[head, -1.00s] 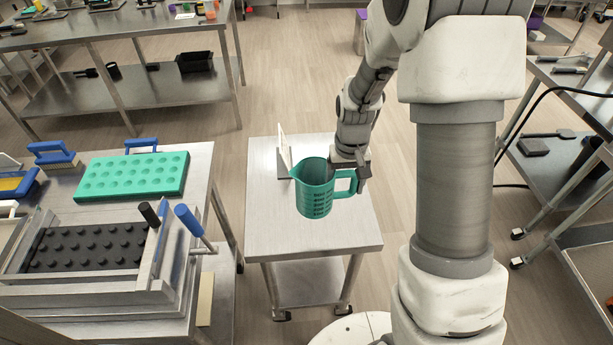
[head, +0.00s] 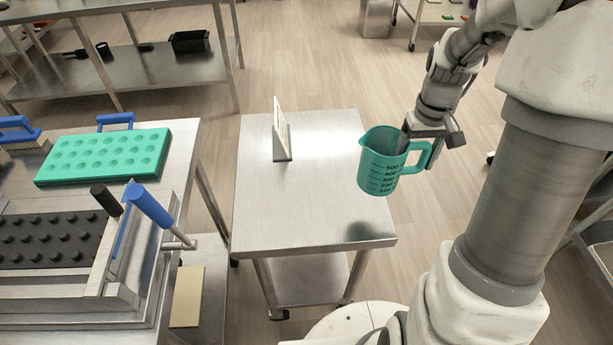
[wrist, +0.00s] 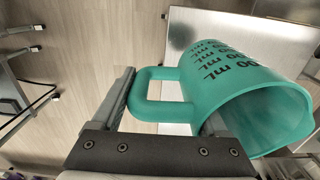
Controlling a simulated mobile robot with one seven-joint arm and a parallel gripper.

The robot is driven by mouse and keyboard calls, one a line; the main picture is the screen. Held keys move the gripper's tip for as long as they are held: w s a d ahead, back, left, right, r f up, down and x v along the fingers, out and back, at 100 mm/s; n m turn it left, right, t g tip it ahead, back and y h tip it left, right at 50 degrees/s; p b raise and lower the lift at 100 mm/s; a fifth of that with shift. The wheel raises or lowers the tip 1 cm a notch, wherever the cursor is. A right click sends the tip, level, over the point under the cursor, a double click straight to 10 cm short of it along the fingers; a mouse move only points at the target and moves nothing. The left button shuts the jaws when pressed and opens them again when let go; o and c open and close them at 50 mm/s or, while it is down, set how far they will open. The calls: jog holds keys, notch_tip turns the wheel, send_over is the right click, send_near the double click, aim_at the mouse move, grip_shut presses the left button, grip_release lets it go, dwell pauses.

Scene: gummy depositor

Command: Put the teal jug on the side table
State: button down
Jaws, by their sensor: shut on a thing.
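The teal jug (head: 380,168) is upright in the head view, with dark measuring marks and its handle to the right. My gripper (head: 432,138) is shut on the jug at its handle side. In the wrist view the jug (wrist: 235,95) lies sideways across the picture, its handle reaching between the fingers of my gripper (wrist: 165,112); the exact contact is hard to see.
A small upright sign (head: 281,135) stands at the table's back left. The left bench (head: 185,150) holds a green mould tray (head: 105,157) and a depositor with a blue-handled lever (head: 150,206). The front and middle of the side table are clear.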

jog(key=shift+w+a+f+b, duration=0.55)
jog(key=shift+w+a+f, duration=0.5)
jog(key=shift+f, duration=0.9)
jog(key=shift+w+a+f+b, duration=0.5)
jog(key=shift+w+a+f, duration=0.55)
jog(key=shift+f, duration=0.95)
jog(key=shift+w+a+f+b, duration=0.55)
jog(key=shift+w+a+f, duration=0.5)
jog(key=shift+f, duration=0.9)
jog(key=shift+d+f, duration=0.1)
